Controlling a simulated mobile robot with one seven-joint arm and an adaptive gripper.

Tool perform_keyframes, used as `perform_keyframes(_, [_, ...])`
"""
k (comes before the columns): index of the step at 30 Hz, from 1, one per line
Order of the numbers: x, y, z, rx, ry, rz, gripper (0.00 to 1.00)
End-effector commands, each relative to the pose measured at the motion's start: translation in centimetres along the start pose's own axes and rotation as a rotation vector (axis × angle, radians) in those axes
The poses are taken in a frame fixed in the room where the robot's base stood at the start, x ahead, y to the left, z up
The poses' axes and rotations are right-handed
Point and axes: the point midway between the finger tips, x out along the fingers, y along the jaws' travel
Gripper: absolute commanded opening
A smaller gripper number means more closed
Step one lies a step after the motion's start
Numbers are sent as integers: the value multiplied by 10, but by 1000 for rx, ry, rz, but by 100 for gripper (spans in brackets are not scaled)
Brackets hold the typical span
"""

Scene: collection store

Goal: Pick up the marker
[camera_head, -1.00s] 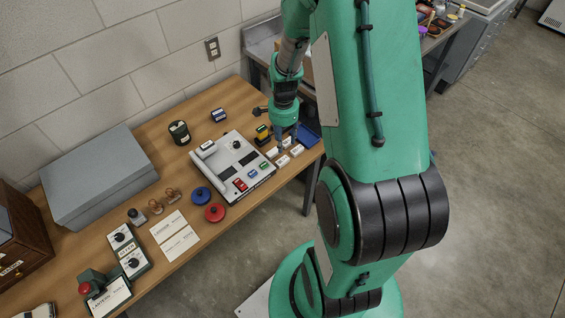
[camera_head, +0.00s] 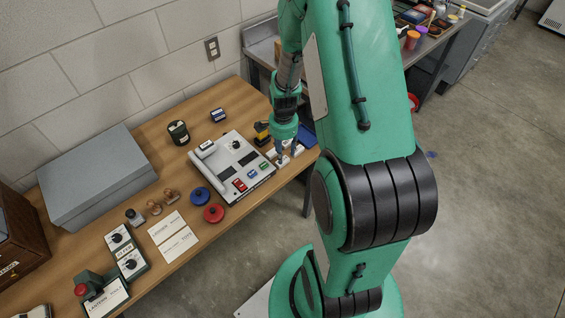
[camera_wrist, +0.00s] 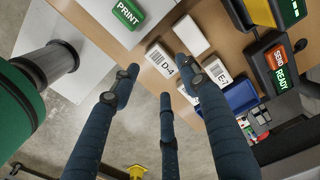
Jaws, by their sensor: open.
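No pen-like marker can be made out. Several small white blocks lie near the right end of the wooden table. In the wrist view one carries a barcode label reading D-4 (camera_wrist: 160,60), beside a blank block (camera_wrist: 191,35) and a block with a partly hidden label (camera_wrist: 216,70). My gripper (camera_wrist: 161,77) is open and empty, its fingers spread around the near side of the D-4 block. In the head view my gripper (camera_head: 285,158) points down just over the blocks. I cannot tell whether it touches one.
A grey console (camera_head: 226,190) with coloured buttons stands left of my gripper. A blue tray (camera_wrist: 242,97) and a yellow-and-black device (camera_head: 262,132) are close by. The table's front edge is near the blocks, with bare floor below. A grey box (camera_head: 95,180) stands farther left.

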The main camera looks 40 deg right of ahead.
Motion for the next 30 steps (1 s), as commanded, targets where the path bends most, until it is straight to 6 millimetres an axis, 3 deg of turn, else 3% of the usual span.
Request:
perform_keyframes(13, [47, 2, -1, 0, -1, 2, 45])
perform_keyframes(30, [50, 2, -1, 0, 0, 1, 45])
